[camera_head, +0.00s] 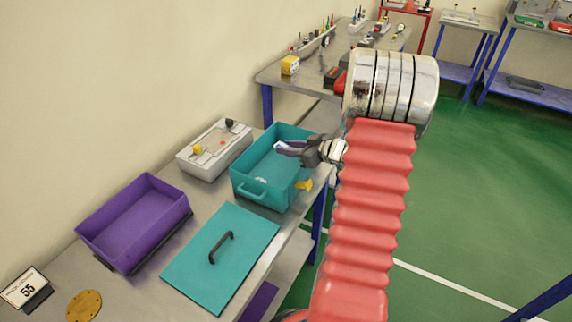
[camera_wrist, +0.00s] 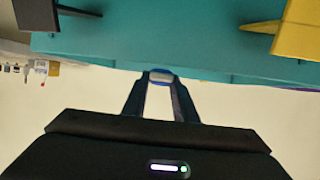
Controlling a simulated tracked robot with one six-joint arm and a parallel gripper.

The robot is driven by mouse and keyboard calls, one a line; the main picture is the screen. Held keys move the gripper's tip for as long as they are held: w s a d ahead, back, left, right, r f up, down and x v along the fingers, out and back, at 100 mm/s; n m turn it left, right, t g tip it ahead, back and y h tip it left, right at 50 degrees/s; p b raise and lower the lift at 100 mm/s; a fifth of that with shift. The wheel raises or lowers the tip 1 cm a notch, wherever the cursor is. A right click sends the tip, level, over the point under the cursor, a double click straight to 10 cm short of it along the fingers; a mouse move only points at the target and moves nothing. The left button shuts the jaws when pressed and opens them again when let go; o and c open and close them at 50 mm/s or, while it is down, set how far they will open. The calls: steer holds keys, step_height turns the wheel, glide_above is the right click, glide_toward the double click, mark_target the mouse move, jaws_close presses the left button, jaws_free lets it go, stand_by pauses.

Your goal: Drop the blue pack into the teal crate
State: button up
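The teal crate (camera_head: 249,185) stands open on the metal bench; its wall fills the top of the wrist view (camera_wrist: 200,40). My gripper (camera_head: 280,147) is over the crate's opening, reaching in from the right side. In the wrist view, my fingertips (camera_wrist: 160,78) close on a small blue thing with a pale face, which looks like the blue pack (camera_wrist: 160,74). Most of the pack is hidden; in the head view it cannot be told clearly from the fingers. A small pale spot shows inside the crate.
A teal lid (camera_head: 190,268) with a black handle lies flat in front of the crate. An open purple crate (camera_head: 120,250) is at left, a grey control box (camera_head: 205,160) behind. A yellow latch (camera_head: 305,184) sticks out from the teal crate's right side, by the bench edge.

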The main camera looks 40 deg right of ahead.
steer(key=o, duration=0.6)
steer(key=shift+c, duration=0.2)
steer(key=v, duration=1.3)
steer(key=shift+s+d, duration=0.15)
steer(key=shift+s, duration=0.25)
